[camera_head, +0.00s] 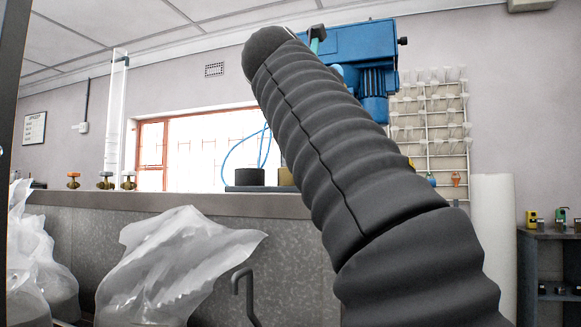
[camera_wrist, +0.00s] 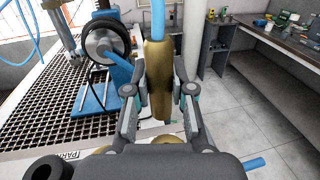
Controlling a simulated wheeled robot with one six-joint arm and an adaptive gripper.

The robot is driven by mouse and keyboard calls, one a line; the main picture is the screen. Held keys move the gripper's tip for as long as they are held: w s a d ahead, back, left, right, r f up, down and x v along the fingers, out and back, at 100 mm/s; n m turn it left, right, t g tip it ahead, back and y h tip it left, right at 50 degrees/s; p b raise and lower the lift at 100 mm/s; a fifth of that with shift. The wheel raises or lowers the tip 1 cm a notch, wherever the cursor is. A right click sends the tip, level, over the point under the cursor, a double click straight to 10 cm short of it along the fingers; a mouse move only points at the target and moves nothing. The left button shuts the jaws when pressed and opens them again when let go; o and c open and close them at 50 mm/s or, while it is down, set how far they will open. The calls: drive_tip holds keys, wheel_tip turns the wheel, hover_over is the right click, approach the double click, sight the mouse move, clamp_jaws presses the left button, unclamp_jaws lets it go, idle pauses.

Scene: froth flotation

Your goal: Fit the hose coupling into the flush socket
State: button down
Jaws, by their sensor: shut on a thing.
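In the wrist view my gripper (camera_wrist: 158,102) is shut on the brass hose coupling (camera_wrist: 157,78), with one finger on each side of it. The coupling stands roughly upright, and a blue hose (camera_wrist: 158,20) runs up from its top. Below it, another brass-coloured part (camera_wrist: 165,139) shows just past the dark body of my gripper; I cannot tell whether it is the flush socket. In the head view my dark ribbed arm crosses the middle and hides much behind it. My gripper and the coupling cannot be made out there.
The wrist view shows a black grid bench top (camera_wrist: 50,95), a blue machine with a wheel (camera_wrist: 106,42), and a shelf bench (camera_wrist: 270,38) beyond open floor (camera_wrist: 255,110). The head view shows filled plastic bags (camera_head: 175,265) and a ledge with a black cylinder (camera_head: 250,177).

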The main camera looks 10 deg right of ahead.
drive_tip(key=w+a+f, duration=0.1)
drive_tip(key=a, duration=0.1)
drive_tip(key=w+a+f, duration=0.1)
drive_tip(key=a+f, duration=0.1)
drive_tip(key=a, duration=0.1)
drive_tip(key=w+a+f, duration=0.1)
drive_tip(key=a+f, duration=0.1)
drive_tip(key=a, duration=0.1)
drive_tip(key=shift+w+a+f+b, duration=0.2)
drive_tip(key=shift+f+b, duration=0.05)
drive_tip(key=shift+b, duration=0.05)
drive_tip(key=shift+f+b, duration=1.15)
drive_tip(key=shift+f, duration=0.8)
drive_tip(key=shift+f, duration=0.2)
drive_tip(key=c, duration=1)
unclamp_jaws()
drive_tip(key=shift+r, duration=0.1)
drive_tip(key=shift+r, duration=0.1)
drive_tip(key=v, duration=1.2)
drive_tip(key=shift+p, duration=0.3)
